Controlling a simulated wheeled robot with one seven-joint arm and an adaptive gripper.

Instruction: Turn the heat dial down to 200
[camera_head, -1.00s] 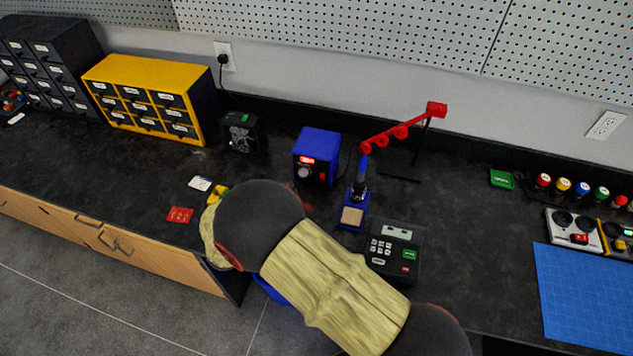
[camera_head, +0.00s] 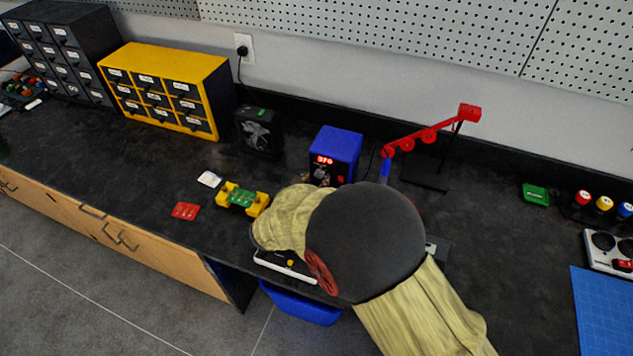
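The blue heat station (camera_head: 343,143) stands at the back of the bench, with a lit red display (camera_head: 325,160) that seems to read 376. Its dial is on the front below the display, where small dark and pale shapes crowd the view; I cannot make out the dial itself. My arm's pale-sleeved links and large dark joint are in front of the station's lower part. The end of my arm is at or close to the station front, but my fingers are not clear. I cannot tell whether they touch the dial or are open or shut.
A red-armed stand (camera_head: 430,133) is right of the station and a dark boxy fan (camera_head: 259,132) left of it. A yellow holder with a green board (camera_head: 242,198) and a red card (camera_head: 185,210) lie left of my arm. A blue bin (camera_head: 300,303) is below the bench edge.

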